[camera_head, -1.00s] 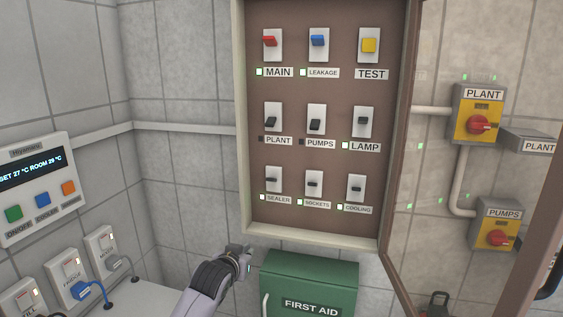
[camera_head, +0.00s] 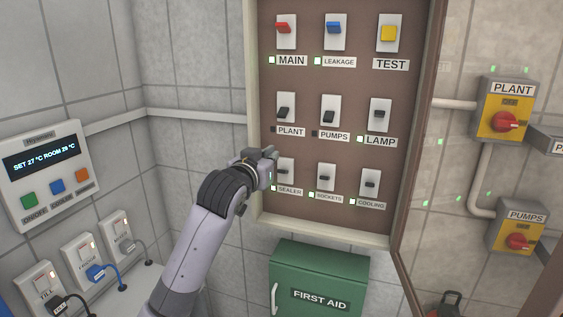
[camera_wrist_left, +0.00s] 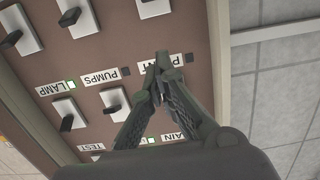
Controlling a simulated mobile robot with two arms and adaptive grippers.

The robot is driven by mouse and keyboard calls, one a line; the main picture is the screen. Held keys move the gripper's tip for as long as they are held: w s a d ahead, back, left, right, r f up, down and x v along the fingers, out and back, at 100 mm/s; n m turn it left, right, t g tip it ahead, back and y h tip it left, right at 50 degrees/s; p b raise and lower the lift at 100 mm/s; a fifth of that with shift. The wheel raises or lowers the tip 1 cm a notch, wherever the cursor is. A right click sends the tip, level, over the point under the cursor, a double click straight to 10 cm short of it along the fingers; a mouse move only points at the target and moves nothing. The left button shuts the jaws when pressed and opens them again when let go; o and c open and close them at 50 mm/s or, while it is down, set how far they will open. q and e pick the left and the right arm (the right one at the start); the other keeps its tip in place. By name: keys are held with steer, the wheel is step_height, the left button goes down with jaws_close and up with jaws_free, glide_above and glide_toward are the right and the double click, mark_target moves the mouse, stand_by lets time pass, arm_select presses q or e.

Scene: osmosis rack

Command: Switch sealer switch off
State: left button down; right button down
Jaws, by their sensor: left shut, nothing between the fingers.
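The sealer switch (camera_head: 287,168) is a dark toggle on a white plate, in the bottom row at the left of the brown panel, with a lit green lamp by its SEALER label (camera_head: 290,189). Its plate is partly hidden behind my left gripper (camera_head: 273,156). The gripper is shut and empty, at the panel's left edge beside the switch; I cannot tell if it touches. In the upside-down left wrist view, the closed fingertips (camera_wrist_left: 163,60) are over the PLANT label, and the sealer plate (camera_wrist_left: 153,8) is cut off at the top edge.
The sockets switch (camera_head: 326,177) and cooling switch (camera_head: 370,183) sit to the right, the plant switch (camera_head: 286,110) above. The raised panel frame (camera_head: 256,110) is close to my gripper. A green first aid box (camera_head: 320,270) is below, an open glass door (camera_head: 415,180) at right.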

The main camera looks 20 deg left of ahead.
arm_select(q)
steer(key=p, duration=0.4)
glide_above(282, 171)
steer(key=shift+w+f, duration=0.25)
steer(key=shift+w, duration=0.2)
steer(key=shift+s+f+p, duration=0.2)
steer(key=shift+f+p, duration=0.2)
steer(key=shift+f, duration=0.2)
steer(key=shift+s+f+p, duration=0.2)
steer(key=shift+f+p, duration=0.2)
steer(key=shift+f, duration=0.15)
steer(key=shift+s+f+p, duration=0.4)
steer(key=shift+s+f, duration=0.1)
steer(key=shift+f, duration=0.35)
steer(key=shift+w, duration=0.1)
